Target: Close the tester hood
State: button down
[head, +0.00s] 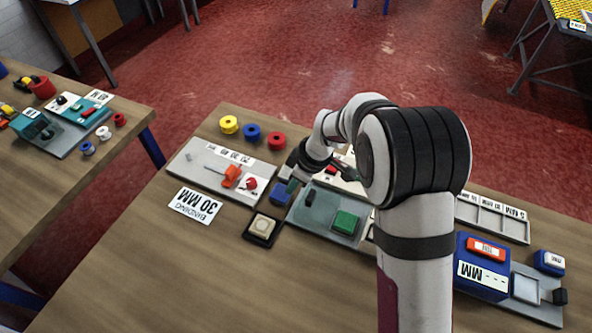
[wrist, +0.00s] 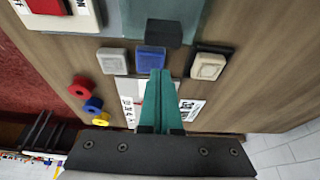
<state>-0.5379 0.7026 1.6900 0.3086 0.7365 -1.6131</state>
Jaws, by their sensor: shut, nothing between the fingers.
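My gripper (head: 291,186) is shut with nothing between its teal fingers, which also show in the wrist view (wrist: 156,100). Its tips are above or just beside a blue block (head: 279,195), also in the wrist view (wrist: 150,58); contact cannot be told. A blue box with an orange panel and MM label (head: 481,270) stands at right, looking like the tester. Beside it is a pale framed plate (head: 525,288) with a black knob (head: 560,297), possibly the hood; its angle is unclear. My gripper is far left of it.
A grey plate (head: 325,228) bears a green block (head: 345,222) and a dark block (head: 310,197). A cream pad on a black base (head: 262,229) and a white tray (head: 206,170) lie left of it. Spools (head: 252,131) line the back. The front tabletop is clear.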

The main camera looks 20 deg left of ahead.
aim_at(314, 203)
jog(key=shift+d+r, duration=0.1)
jog(key=shift+d, duration=1.45)
jog(key=d, duration=0.8)
jog(key=shift+d, duration=0.2)
jog(key=a, duration=0.4)
jog(key=shift+a, duration=0.15)
jog(key=v, duration=1)
jog(key=s+d+r+m+h, duration=0.1)
jog(key=s+d+r+m, duration=0.1)
jog(key=s+d+m, duration=0.5)
jog(key=s+d+r+m+h, duration=0.1)
jog(key=s+d+r+m, duration=0.2)
jog(key=s+d+m, duration=0.5)
jog(key=s+m, duration=0.8)
jog(key=s, duration=0.1)
jog(key=shift+d+m, duration=0.25)
jog(key=shift+m, duration=0.05)
